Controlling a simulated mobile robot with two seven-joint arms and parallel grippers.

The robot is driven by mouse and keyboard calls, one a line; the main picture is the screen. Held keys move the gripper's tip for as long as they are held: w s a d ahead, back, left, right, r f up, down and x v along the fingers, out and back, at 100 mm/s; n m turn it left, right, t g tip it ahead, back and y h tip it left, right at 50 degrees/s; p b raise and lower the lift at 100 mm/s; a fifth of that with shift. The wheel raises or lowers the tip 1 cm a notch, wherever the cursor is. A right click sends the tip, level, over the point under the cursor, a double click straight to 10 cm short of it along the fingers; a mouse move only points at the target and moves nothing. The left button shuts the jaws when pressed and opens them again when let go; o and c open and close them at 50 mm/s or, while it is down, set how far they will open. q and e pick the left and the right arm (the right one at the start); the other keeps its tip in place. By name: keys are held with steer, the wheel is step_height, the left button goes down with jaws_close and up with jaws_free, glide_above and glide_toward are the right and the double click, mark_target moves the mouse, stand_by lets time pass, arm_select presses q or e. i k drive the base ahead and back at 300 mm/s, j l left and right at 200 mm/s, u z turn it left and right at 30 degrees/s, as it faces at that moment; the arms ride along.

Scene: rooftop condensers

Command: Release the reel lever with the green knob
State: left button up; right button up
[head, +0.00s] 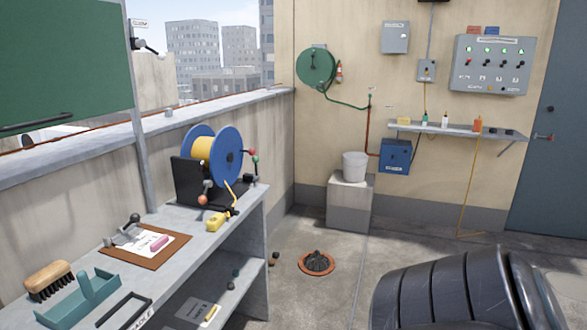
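A cable reel with blue flanges (230,154) and yellow cable (203,148) stands in a black bracket (187,182) at the far end of the grey workbench. A grey knob (207,184) and an orange-red knob (202,200) are low at the front of the bracket. The levers' stems are too small to tell their exact positions. Neither of my grippers is in view.
On the bench (185,229) lie a yellow block (216,221), a clipboard (150,255), a teal tray (80,308) and a brush (49,280). A green board (62,65) hangs at upper left. An orange-rimmed drain (317,263) is in the floor.

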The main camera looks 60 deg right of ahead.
mark_target(256, 160)
steer(key=l+z, duration=0.1)
steer(key=z, duration=0.3)
steer(key=l+z, duration=0.1)
steer(key=z, duration=0.35)
steer(key=l+z, duration=0.1)
steer(key=z, duration=0.3)
steer(key=l+z, duration=0.1)
steer(key=z, duration=0.3)
steer(key=i+l, duration=0.25)
steer(key=i, duration=0.15)
steer(key=i+l+z, duration=0.1)
steer(key=i+l, duration=0.15)
steer(key=i, duration=0.2)
steer(key=i+l, duration=0.2)
steer(key=i, duration=0.2)
steer(key=i+l+z, duration=0.1)
steer(key=i, duration=0.3)
steer(key=i+l, duration=0.3)
steer(key=i, duration=0.15)
steer(key=z, duration=0.05)
